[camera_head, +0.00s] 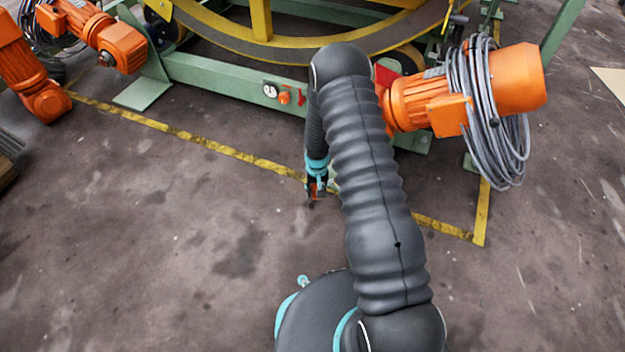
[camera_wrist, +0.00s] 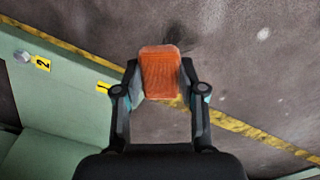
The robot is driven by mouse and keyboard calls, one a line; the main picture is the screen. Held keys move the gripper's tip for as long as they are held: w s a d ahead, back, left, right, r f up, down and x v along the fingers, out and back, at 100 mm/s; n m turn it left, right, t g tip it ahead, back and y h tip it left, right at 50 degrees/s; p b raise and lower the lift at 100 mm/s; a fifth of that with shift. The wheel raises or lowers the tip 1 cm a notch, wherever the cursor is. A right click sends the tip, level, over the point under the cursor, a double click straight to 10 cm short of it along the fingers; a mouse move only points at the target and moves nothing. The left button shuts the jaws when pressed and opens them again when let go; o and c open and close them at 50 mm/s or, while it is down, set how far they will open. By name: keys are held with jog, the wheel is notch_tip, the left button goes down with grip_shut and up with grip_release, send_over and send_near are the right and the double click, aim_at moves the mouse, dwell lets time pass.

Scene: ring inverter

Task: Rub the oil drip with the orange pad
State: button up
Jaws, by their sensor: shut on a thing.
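The orange pad (camera_wrist: 160,74) is held between the two fingers of my gripper (camera_wrist: 160,80) in the wrist view. In the head view my gripper (camera_head: 317,184) points down close to the floor, left of my arm, with a little of the orange pad (camera_head: 314,191) showing. A dark smudge (camera_wrist: 182,32), perhaps the oil drip, lies on the floor just beyond the pad's far end in the wrist view. The pad covers part of that floor. I cannot tell whether the pad touches the floor.
A green frame beam (camera_head: 215,80) with a red-and-white switch runs behind my gripper. A yellow floor line (camera_head: 235,153) passes close by. An orange motor (camera_head: 515,78) with coiled grey cable stands right. Yellow number labels (camera_wrist: 41,64) mark the beam. Floor at front left is clear.

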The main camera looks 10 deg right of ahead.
jog(key=shift+r+p, duration=0.7)
jog(key=shift+r, duration=1.05)
jog(key=shift+f, duration=0.1)
